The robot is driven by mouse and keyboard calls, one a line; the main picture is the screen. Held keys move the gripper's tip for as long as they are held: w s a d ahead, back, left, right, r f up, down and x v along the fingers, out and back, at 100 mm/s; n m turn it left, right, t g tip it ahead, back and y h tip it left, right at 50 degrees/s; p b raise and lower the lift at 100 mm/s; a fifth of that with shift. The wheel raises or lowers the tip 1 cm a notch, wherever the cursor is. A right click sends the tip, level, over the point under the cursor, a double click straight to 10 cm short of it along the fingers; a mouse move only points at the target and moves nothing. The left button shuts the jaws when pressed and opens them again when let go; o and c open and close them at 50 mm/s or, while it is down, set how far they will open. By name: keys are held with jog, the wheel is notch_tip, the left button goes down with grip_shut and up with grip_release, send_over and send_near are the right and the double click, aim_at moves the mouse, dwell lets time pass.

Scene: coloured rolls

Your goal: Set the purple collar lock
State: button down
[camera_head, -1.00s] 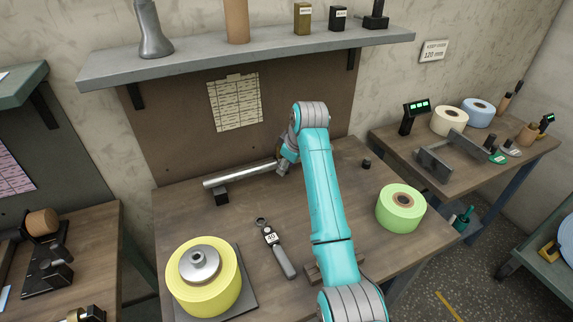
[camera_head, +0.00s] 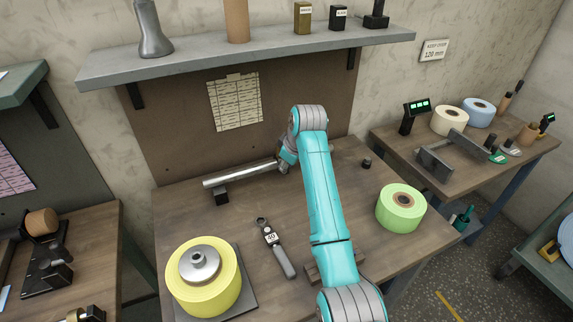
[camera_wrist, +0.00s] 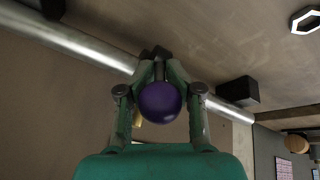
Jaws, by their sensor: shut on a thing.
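The purple collar lock (camera_wrist: 160,103) shows in the wrist view as a rounded purple knob. My gripper (camera_wrist: 161,82) is shut on it, with a finger on either side. A metal bar (camera_wrist: 95,45) runs behind the knob and fingers in the wrist view. In the head view the bar (camera_head: 238,174) lies above the back of the workbench, its left part over a small black block (camera_head: 221,196). My arm hides the bar's right end, and the purple lock cannot be made out there. How the lock joins the bar is hidden.
A yellow roll (camera_head: 225,285) on a square plate stands front left on the bench (camera_head: 325,185). A tool with a display (camera_head: 271,240) lies in the middle. A green roll (camera_head: 401,208) stands at the right. A shelf (camera_head: 260,55) overhangs the back.

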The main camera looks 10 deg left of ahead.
jog(key=shift+d+r, duration=0.15)
jog(key=t+y, duration=0.1)
jog(key=t, duration=0.1)
jog(key=s+f+t+y, duration=0.1)
jog(key=shift+d+t+y, duration=0.3)
jog(key=shift+d, duration=0.1)
jog(key=shift+s+d+f+t+y, duration=0.15)
jog(key=shift+s+f+t+y, duration=0.1)
jog(key=shift+t+y, duration=0.6)
jog(key=shift+s+d+f+t+y, duration=0.2)
jog(key=shift+t+y, duration=0.35)
jog(key=shift+t, duration=0.6)
jog(key=shift+a, duration=0.1)
jog(key=c, duration=1)
grip_release()
jog(key=shift+f, duration=0.1)
jog(key=shift+s, duration=0.15)
